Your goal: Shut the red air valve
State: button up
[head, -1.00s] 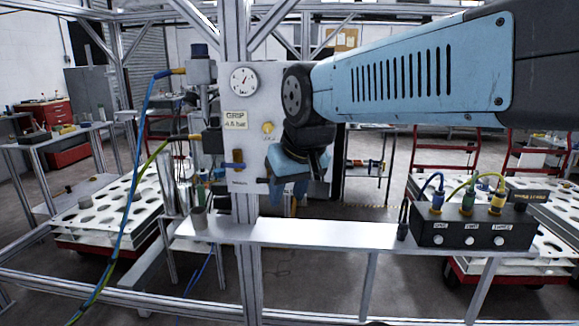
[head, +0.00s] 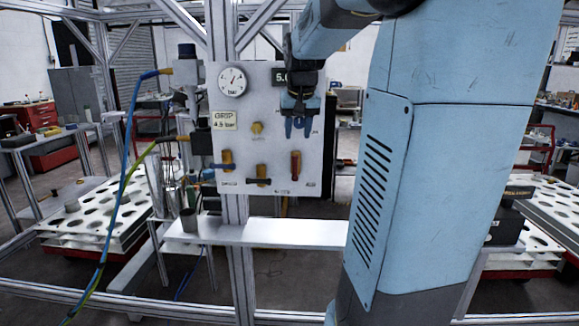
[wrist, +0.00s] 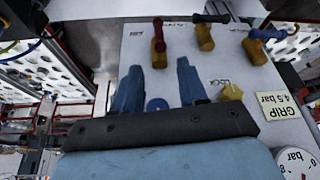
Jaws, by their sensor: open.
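The red air valve (head: 295,165) is at the lower right of the white panel, with its red handle upright in the head view. It also shows in the wrist view (wrist: 158,36), beyond my fingertips, with the handle roughly in line with its yellow body. My gripper (head: 298,134) is open and empty, above the red valve in the head view. In the wrist view my two blue fingers (wrist: 158,70) stand apart with a clear gap, not touching the valve. Its exact distance from the panel is hard to tell.
A black-handled valve (head: 261,173) and a blue-handled valve (head: 228,160) sit left of the red one, handles crosswise. A yellow knob (head: 257,128), a gauge (head: 232,81) and a pressure label (head: 224,120) share the panel. A shelf (head: 270,232) runs below.

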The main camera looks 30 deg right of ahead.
aim_at(295, 157)
jog(key=x, duration=1.3)
jog(key=shift+w, duration=0.1)
